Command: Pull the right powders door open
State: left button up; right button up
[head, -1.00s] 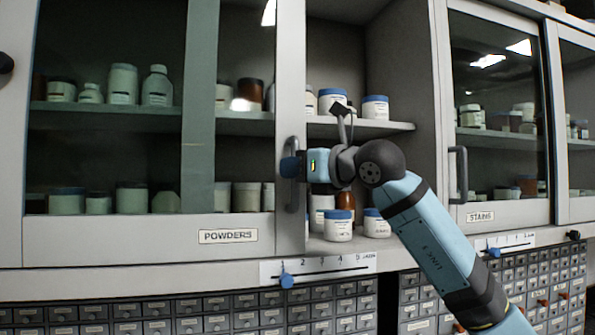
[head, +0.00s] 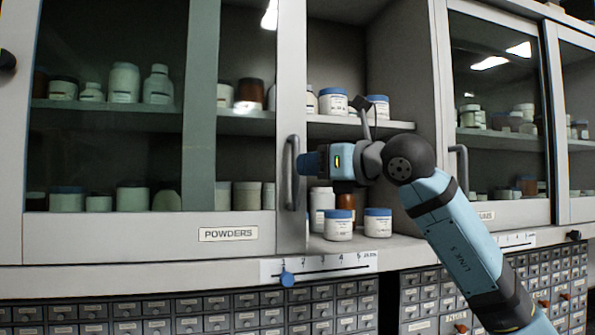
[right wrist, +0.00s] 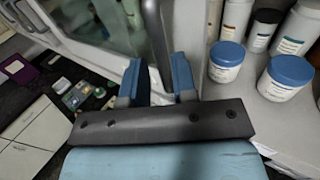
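The right powders door (head: 247,228) is a glass pane in a grey frame. An opening shows to its right, with jars on shelves inside. Its dark vertical handle (head: 291,172) is on the frame's right edge. My left gripper is not in view.
White jars with blue lids (head: 338,224) stand inside the opening near my wrist, more on the shelf (head: 390,125) above. A scale strip (head: 335,266) with a blue slider (head: 287,279) is below. The stains cabinet (head: 507,206) is at right, partly behind my arm.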

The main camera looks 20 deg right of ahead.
jog(key=b+v, duration=0.1)
jog(key=v, duration=0.8)
jog(key=shift+s+d, duration=0.15)
jog(key=shift+s, duration=0.1)
